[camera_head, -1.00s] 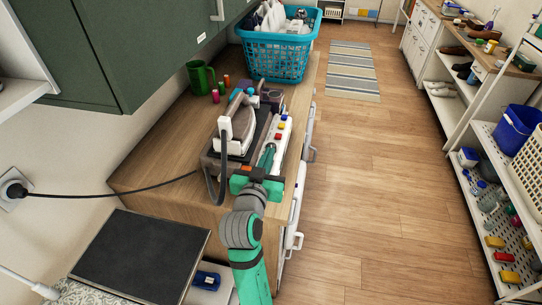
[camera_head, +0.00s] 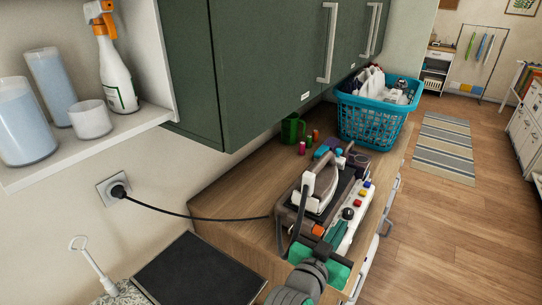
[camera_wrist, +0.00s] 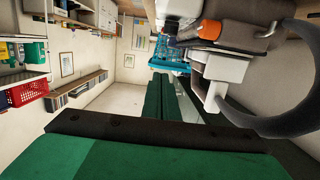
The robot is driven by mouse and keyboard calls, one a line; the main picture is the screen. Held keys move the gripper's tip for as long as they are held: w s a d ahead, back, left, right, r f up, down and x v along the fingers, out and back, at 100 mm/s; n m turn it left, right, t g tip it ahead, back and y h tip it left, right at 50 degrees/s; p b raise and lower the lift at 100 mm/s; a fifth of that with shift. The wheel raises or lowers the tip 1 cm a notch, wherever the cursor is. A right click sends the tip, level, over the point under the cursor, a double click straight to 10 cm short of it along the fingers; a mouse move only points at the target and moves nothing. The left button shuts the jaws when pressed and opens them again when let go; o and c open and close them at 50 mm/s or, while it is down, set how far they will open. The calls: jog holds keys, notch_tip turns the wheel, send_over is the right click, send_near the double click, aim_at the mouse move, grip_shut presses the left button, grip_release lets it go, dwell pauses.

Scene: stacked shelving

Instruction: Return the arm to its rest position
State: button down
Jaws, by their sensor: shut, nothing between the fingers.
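My gripper (camera_head: 331,240) is at the near end of the wooden counter (camera_head: 235,192), at the lower middle of the head view. It is beside the steam iron station (camera_head: 318,190) and close to its near right side; I cannot tell if they touch. In the wrist view the two green fingers of my gripper (camera_wrist: 164,82) lie together with nothing between them. The iron station's grey hose (camera_wrist: 285,122) and orange part (camera_wrist: 209,30) loom close on the right of that view. My green and grey arm runs off the bottom edge of the head view.
A teal laundry basket (camera_head: 372,128) stands farther back on the counter. A green mug (camera_head: 292,130) and small spools are behind the iron. Green cabinets (camera_head: 265,70) hang above. A black cord runs to a wall socket (camera_head: 116,190).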

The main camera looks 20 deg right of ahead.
jog(key=s+a+f+n+t+y, duration=0.2)
jog(key=s+a+f+n+y, duration=0.15)
jog(key=a+f, duration=0.7)
jog(key=s+a+f+n+t+y, duration=0.3)
jog(key=a+f+n+y, duration=0.1)
jog(key=a+f, duration=0.6)
jog(key=s+a+n+y, duration=0.1)
jog(key=s+a, duration=0.3)
jog(key=s, duration=0.3)
jog(key=s+a+n+y, duration=0.1)
jog(key=s+a+y, duration=0.1)
jog(key=s, duration=0.5)
jog(key=s+a+f+n+y, duration=0.1)
jog(key=s+a+y, duration=0.1)
jog(key=s+a, duration=0.3)
jog(key=s, duration=0.2)
jog(key=shift+s+a+t, duration=0.3)
jog(key=shift+y, duration=0.25)
